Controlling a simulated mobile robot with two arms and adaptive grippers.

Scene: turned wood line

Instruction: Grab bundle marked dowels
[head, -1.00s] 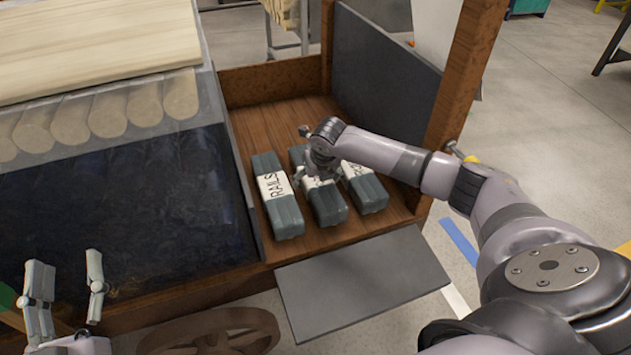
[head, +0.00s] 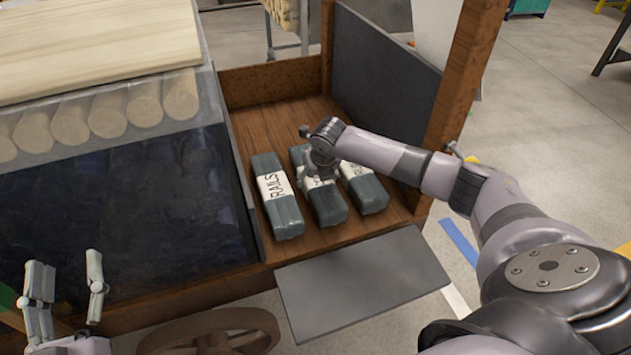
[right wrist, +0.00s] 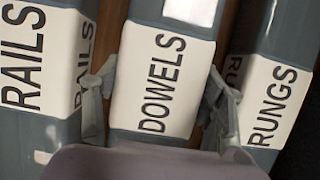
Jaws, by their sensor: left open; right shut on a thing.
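Three grey-wrapped bundles with white labels lie side by side on the wooden cart floor. In the right wrist view the dowels bundle (right wrist: 162,85) is in the middle, the rails bundle (right wrist: 35,75) on the left and the rungs bundle (right wrist: 275,90) on the right. My right gripper (right wrist: 160,100) has a finger on each side of the dowels bundle and is shut on it. In the head view this gripper (head: 321,172) covers part of the dowels bundle (head: 328,204), which rests on the floor. My left gripper (head: 66,290) is open and empty at the lower left.
The rails bundle and rungs bundle stand close on either side of the held one. A wooden post (head: 468,80) and dark side panel (head: 385,75) bound the cart on the right. A grey flap (head: 360,285) hangs at the front.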

